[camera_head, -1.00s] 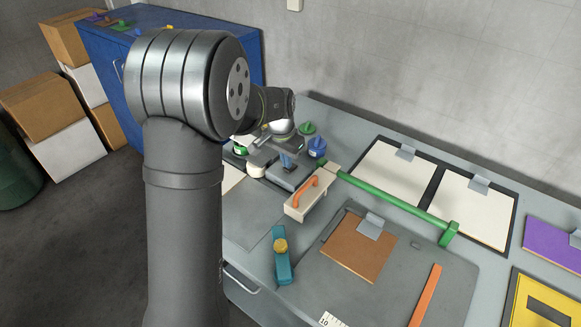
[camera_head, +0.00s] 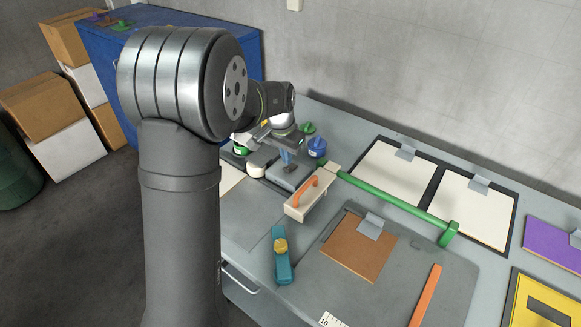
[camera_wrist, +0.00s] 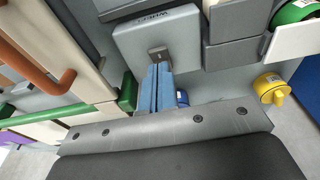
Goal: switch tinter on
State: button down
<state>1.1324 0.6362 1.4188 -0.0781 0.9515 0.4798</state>
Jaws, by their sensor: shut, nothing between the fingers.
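My gripper (camera_head: 286,157) has blue fingers, shut and empty, pointing down over a grey box (camera_head: 284,178). In the wrist view the shut fingertips (camera_wrist: 160,68) are right beside a small dark switch (camera_wrist: 158,53) on that grey box (camera_wrist: 180,30). Whether they touch it I cannot tell. The switch also shows in the head view (camera_head: 291,169). No label reading tinter is legible, and the switch's position is not clear.
A blue pot (camera_head: 316,147) and a green one (camera_head: 307,128) stand behind the box. An orange-handled block (camera_head: 310,196) and a green bar (camera_head: 390,200) lie close in front and right.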

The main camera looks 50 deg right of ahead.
aim_at(287, 169)
jog(key=shift+r, duration=2.35)
